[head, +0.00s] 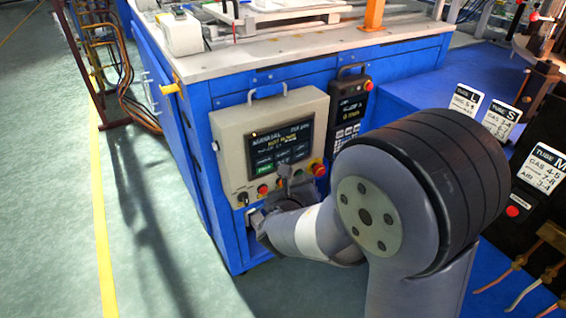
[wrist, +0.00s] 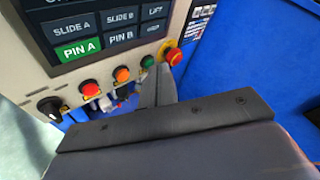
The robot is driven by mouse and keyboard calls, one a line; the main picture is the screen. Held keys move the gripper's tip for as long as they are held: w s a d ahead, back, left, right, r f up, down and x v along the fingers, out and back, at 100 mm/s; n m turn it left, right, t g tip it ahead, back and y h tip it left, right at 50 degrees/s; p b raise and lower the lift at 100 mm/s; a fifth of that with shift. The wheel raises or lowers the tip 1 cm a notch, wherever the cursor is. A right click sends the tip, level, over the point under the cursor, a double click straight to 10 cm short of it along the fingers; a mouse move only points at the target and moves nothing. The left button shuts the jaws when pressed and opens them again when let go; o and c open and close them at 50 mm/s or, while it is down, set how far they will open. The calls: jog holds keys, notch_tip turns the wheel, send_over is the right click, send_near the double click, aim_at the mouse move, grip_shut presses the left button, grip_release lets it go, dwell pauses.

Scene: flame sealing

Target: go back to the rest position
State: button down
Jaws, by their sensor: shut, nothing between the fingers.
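My gripper (head: 287,180) is in front of the lower edge of a beige control panel (head: 228,122) on the blue machine. In the wrist view my gripper (wrist: 158,82) is shut and empty, its fingertips close to the panel's row of buttons. I cannot tell whether they touch it. The panel's screen (head: 281,147) is lit. In the wrist view the PIN A field (wrist: 79,50) is green, while SLIDE A, SLIDE B, LIFT and PIN B are grey. A red button (wrist: 90,88), an orange button (wrist: 121,74) and a green button (wrist: 147,62) show beside the fingers.
A red emergency button (wrist: 173,56) with a yellow ring sits right of the fingers. A dark keypad unit (head: 351,107) hangs right of the panel. Tube cards and gas valves (head: 512,211) stand at the right. The green floor (head: 150,200) at left is open.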

jog(key=shift+w+a, duration=0.1)
dwell(0.5)
jog(key=s+d, duration=0.2)
jog(key=s, duration=0.1)
jog(key=shift+s+d, duration=0.1)
jog(key=shift+d, duration=0.2)
dwell(0.3)
